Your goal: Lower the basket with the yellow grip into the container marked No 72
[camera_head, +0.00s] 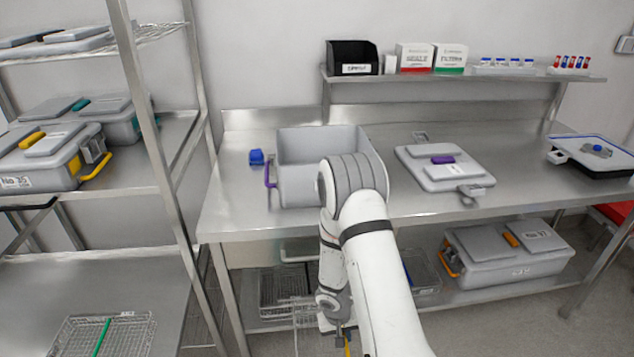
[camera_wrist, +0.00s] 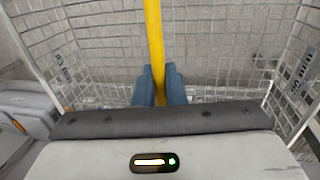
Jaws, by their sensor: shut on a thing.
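My gripper (camera_wrist: 159,88) has its blue fingers shut on the yellow grip (camera_wrist: 153,35) of a wire basket (camera_wrist: 225,45). In the head view my gripper (camera_head: 343,340) is low in front of the bench, partly hidden by my arm. The basket (camera_head: 303,322) shows there only in part, below the bench-top height. An open grey container (camera_head: 305,190) with a purple latch stands on the bench, partly behind my arm. A grey lid (camera_head: 430,180) with a purple grip lies to its right. I cannot read No 72 on any container.
A closed grey container (camera_head: 505,265) with orange parts, and another wire basket (camera_head: 283,290), are on the bench's lower shelf. A rack (camera_head: 150,110) at left holds closed containers and a green-grip basket (camera_head: 120,335). A blue item (camera_head: 257,157) lies beside the open container.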

